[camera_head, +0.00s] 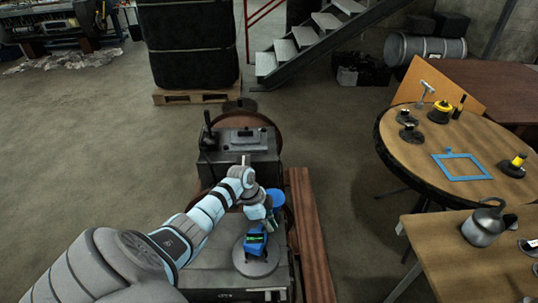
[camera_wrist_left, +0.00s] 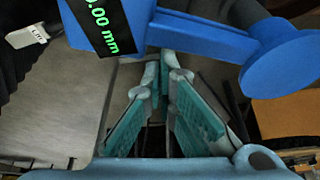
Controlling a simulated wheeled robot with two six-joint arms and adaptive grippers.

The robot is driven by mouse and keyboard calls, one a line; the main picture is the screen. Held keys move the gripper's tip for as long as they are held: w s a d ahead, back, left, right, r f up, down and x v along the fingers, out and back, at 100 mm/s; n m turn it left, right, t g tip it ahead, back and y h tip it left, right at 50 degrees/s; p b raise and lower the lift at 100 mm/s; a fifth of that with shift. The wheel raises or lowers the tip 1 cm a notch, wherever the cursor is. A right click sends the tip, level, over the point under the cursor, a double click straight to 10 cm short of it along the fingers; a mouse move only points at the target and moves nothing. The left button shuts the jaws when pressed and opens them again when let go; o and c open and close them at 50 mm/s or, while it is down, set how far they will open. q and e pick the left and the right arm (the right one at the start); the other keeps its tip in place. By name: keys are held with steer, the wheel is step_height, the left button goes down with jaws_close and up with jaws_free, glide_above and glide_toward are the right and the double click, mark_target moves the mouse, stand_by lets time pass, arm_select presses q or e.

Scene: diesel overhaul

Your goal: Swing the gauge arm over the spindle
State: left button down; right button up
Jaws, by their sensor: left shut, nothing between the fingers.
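The blue gauge (camera_head: 255,240) with a lit green display stands on a round grey plate (camera_head: 258,267) on the machine. In the left wrist view the gauge's display (camera_wrist_left: 98,22) reads what looks like 0.00 mm. Its blue arm (camera_wrist_left: 200,38) runs right to a blue disc (camera_wrist_left: 285,65), which also shows in the head view (camera_head: 277,199). My left gripper (camera_head: 268,224) is beside the gauge arm, shut and empty. In the left wrist view its teal-padded fingers (camera_wrist_left: 164,76) come together below the arm; I cannot tell whether they touch it. I cannot make out the spindle for sure.
The machine's dark headstock (camera_head: 237,150) with an upright lever stands behind the gauge. A reddish-brown beam (camera_head: 312,245) runs along its right side. At right are a round wooden table (camera_head: 420,160) with small parts and a workbench (camera_head: 450,265) with a kettle. Floor between is clear.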

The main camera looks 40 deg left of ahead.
arm_select(q)
steer(key=shift+s+a, duration=0.1)
steer(key=v, duration=1.2)
